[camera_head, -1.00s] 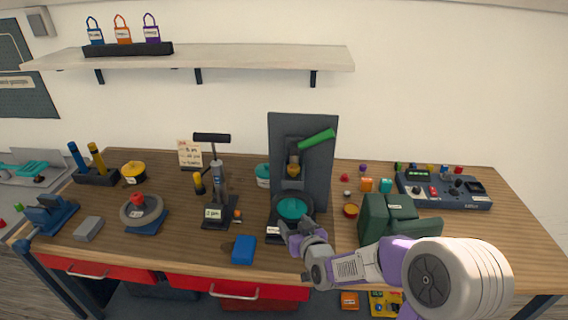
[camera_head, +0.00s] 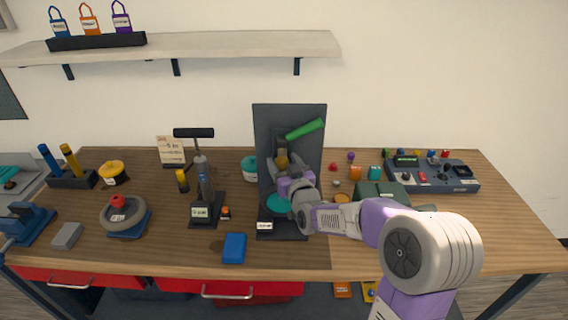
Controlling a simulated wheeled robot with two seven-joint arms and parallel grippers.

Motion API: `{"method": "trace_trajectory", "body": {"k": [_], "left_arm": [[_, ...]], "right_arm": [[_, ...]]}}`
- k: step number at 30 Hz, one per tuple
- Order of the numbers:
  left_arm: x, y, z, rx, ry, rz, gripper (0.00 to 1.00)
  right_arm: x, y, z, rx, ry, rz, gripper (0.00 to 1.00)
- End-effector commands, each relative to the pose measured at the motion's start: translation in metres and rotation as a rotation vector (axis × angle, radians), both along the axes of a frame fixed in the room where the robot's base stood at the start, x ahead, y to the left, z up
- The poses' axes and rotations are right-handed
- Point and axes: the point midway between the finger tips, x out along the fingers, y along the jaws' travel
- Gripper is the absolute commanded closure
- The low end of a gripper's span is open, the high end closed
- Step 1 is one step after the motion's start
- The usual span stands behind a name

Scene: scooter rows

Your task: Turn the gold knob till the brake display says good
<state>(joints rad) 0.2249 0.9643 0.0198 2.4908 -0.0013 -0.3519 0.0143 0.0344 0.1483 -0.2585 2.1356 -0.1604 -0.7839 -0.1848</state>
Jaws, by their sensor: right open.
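The gold knob (camera_head: 282,161) sits on the dark upright brake stand (camera_head: 262,128), under a green lever (camera_head: 305,129). My right gripper (camera_head: 285,168) is open, with its fingers up close at the knob. I cannot tell whether they touch it. The fingers hide part of the knob and stand. A teal disc (camera_head: 277,205) lies low on the stand, partly behind my gripper. A control box (camera_head: 440,184) at the back right has a small green-lit display (camera_head: 406,160); its text is too small to read. My left gripper is not in view.
A pump (camera_head: 203,178) stands left of the brake stand, with a blue block (camera_head: 234,247) in front. A wheel (camera_head: 122,213) lies farther left. A dark green case (camera_head: 381,194) sits behind my right arm. The front middle of the table is fairly clear.

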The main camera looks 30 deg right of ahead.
Motion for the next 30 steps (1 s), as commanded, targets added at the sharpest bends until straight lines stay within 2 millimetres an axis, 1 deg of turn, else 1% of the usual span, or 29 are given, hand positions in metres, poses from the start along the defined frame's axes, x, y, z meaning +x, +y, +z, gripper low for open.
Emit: {"method": "trace_trajectory", "body": {"k": [6,7,15,17,18,25,30], "left_arm": [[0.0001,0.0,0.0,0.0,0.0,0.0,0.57],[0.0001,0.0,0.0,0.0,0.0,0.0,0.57],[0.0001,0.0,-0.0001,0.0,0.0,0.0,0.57],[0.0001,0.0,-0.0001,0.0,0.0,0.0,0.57],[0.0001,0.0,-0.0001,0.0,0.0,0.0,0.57],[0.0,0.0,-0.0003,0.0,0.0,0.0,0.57],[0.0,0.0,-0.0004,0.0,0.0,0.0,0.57]], "right_arm": [[0.0005,-0.0001,-0.0005,0.0,0.001,0.0,0.35],[0.0005,-0.0001,-0.0005,0.0,0.001,0.0,0.38],[0.0003,0.0,-0.0004,0.0,0.001,0.0,0.79],[0.0003,0.0,-0.0004,0.0,0.001,0.0,0.89],[0.0003,0.0,-0.0005,0.0,0.001,0.0,0.91],[0.0006,0.0013,-0.0003,0.0,0.0,-0.018,0.91],[0.0009,0.0028,-0.0006,0.0,0.002,-0.074,0.91]]}}
